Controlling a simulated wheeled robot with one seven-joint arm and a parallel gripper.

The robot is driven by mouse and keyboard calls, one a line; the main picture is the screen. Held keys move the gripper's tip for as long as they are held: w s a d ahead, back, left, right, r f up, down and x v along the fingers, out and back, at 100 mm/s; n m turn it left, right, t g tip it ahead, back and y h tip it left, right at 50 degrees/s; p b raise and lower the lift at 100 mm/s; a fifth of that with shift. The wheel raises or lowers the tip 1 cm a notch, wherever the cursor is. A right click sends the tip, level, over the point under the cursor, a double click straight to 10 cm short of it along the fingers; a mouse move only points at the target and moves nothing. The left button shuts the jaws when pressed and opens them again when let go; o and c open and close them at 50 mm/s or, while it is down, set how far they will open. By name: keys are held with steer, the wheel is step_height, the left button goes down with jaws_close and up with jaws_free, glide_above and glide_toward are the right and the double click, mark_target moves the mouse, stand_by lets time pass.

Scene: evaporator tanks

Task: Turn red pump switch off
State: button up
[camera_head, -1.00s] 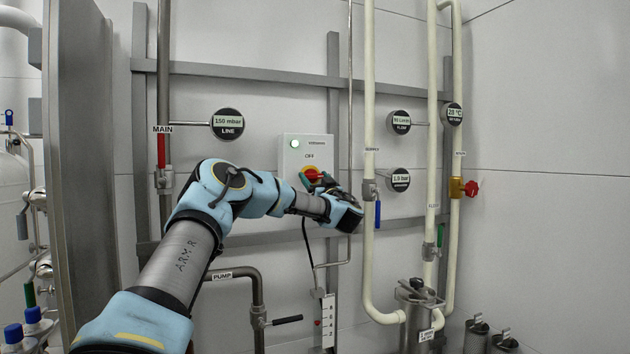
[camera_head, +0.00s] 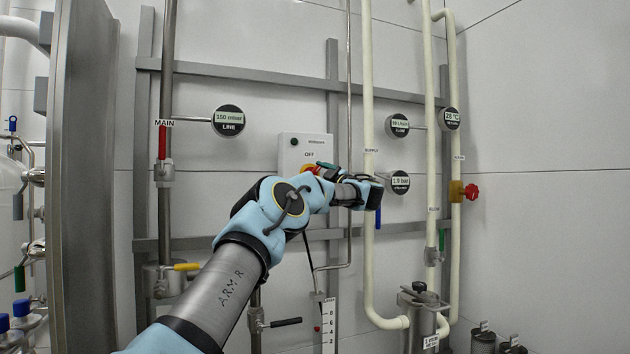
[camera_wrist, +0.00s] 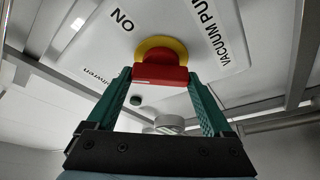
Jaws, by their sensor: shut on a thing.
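The red pump switch (camera_wrist: 160,74) is a red handle on a yellow round base (camera_wrist: 157,46), on the white control box (camera_head: 289,152). In the wrist view it sits between the two green fingers of my gripper (camera_wrist: 161,80), which is shut on it. The panel there shows the words "ON" and "VACUUM PUMP". The small indicator lamp (camera_head: 294,141) on the box is dark.
Round gauges (camera_head: 229,121) are on the wall. A grey rail frame (camera_head: 270,75) runs behind the box.

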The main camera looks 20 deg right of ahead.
steer(key=shift+n+g+p, duration=0.7)
steer(key=shift+n+g, duration=0.2)
steer(key=shift+n, duration=1.3)
steer(key=shift+n+g+p, duration=0.7)
steer(key=shift+n+g, duration=0.2)
steer(key=shift+n, duration=1.3)
steer(key=o, duration=1.1)
steer(key=shift+o, duration=0.2)
steer(key=b+v, duration=0.5)
steer(key=v, duration=0.5)
steer(key=shift+s+d, duration=0.25)
steer(key=shift+d, duration=0.05)
